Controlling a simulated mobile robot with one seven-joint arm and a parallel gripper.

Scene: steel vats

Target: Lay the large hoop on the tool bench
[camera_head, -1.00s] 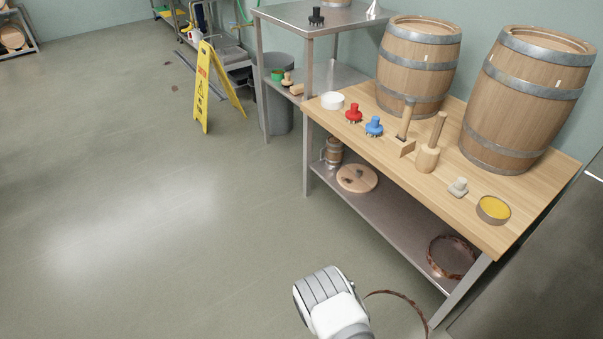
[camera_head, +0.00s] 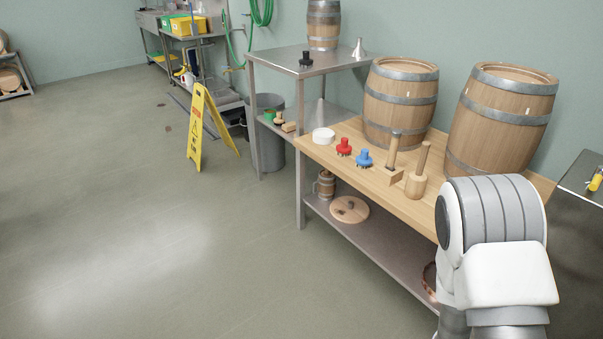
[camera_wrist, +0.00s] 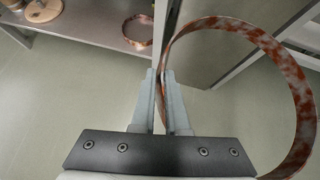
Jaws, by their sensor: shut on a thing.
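My gripper (camera_wrist: 160,108) is shut on the rim of a large rusty hoop (camera_wrist: 290,68) in the wrist view. The hoop extends to the right of the fingers, with floor visible through it. In the head view my arm hides the gripper and the held hoop. The tool bench (camera_head: 335,157) has a wooden top at right of centre in the head view; my arm covers its near right end. In the wrist view the held hoop is in front of a bench leg and the lower shelf.
Two barrels (camera_head: 399,103) (camera_head: 503,118) stand at the bench's back. Another rusty hoop (camera_wrist: 138,31) and a round lid (camera_head: 349,209) lie on the lower shelf.

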